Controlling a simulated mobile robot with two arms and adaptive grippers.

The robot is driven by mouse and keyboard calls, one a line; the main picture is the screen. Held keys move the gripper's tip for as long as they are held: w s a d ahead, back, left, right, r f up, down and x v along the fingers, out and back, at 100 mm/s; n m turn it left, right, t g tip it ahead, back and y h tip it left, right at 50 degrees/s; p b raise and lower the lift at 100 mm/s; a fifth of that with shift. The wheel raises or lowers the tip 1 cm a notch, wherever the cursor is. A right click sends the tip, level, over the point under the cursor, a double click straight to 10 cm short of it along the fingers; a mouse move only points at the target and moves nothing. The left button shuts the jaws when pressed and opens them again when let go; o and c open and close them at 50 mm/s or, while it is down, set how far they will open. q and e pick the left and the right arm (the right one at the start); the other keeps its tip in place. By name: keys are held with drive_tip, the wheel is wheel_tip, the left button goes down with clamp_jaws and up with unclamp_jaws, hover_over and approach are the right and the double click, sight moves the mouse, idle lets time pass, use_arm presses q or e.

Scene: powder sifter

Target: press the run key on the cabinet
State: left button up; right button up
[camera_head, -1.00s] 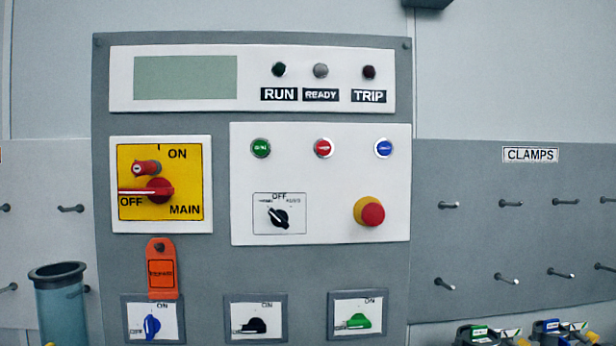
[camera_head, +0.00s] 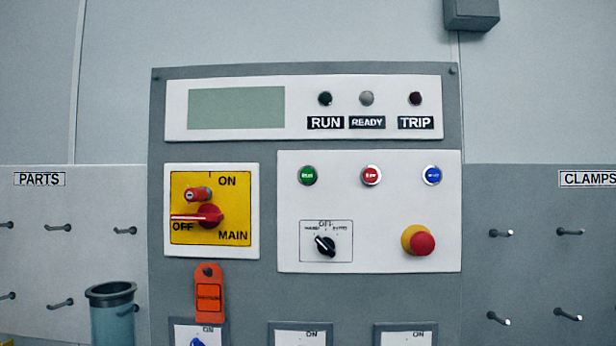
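The grey cabinet (camera_head: 365,290) stands in the middle of the head view. A green button (camera_head: 308,175) sits at the left of a row of three on its lower white panel; its small lettering is too blurred to read surely. A red button (camera_head: 371,175) and a blue button (camera_head: 432,175) are to its right. The RUN lamp (camera_head: 325,98) above looks dark, as does the TRIP lamp (camera_head: 415,98); the READY lamp (camera_head: 366,98) is grey. The display (camera_head: 236,108) is blank. Neither gripper is in view.
A red main switch (camera_head: 209,216) points to OFF, with an orange tag (camera_head: 209,292) below. A selector (camera_head: 325,245) and a red emergency stop (camera_head: 421,243) share the button panel. A blue-grey cylinder (camera_head: 112,315) stands at lower left. Hook boards flank the cabinet.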

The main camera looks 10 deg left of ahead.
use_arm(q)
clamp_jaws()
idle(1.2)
